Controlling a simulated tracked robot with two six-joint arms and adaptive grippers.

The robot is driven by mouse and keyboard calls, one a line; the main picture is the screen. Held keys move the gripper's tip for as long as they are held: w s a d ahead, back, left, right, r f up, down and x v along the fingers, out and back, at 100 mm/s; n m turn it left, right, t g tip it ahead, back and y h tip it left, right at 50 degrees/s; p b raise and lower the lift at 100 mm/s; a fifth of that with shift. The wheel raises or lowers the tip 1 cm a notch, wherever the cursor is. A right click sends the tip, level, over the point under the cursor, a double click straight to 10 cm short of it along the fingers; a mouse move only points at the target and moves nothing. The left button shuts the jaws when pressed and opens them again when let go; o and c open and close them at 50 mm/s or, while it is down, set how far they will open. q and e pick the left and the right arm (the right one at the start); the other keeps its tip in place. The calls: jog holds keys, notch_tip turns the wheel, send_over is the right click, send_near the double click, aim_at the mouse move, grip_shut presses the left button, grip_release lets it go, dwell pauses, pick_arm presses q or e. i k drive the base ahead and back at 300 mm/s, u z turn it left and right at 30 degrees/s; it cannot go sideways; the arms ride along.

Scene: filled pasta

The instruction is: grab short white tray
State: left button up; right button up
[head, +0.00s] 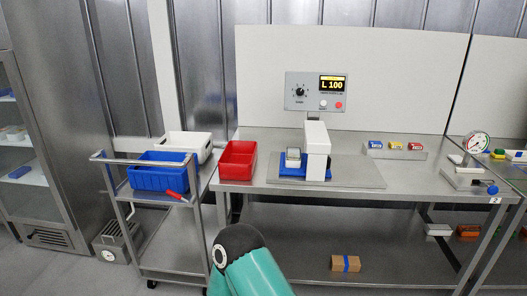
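A white tray (205,151) stands at the back of the metal cart, to the left of the workbench. Its near side is partly hidden behind a blue tray (156,179) on the same cart. I cannot tell from this view how short the white tray is beside others. Neither of my grippers shows. Only a teal and black part of one of my arms rises at the bottom middle, well below and to the right of the white tray.
A red tray (238,161) sits on the bench's left end, close to the white tray. A white press (317,152) stands on the bench. The cart's raised handle (137,159) and a red-handled tool (177,195) are at the cart's front. A carton (345,263) lies on the lower shelf.

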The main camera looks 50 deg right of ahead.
aim_at(293, 156)
jog(key=z, duration=0.55)
jog(key=i, duration=1.35)
jog(key=z, duration=0.85)
jog(key=k, duration=0.85)
jog(key=z, duration=0.2)
jog(key=i, duration=0.85)
jog(key=u, duration=0.1)
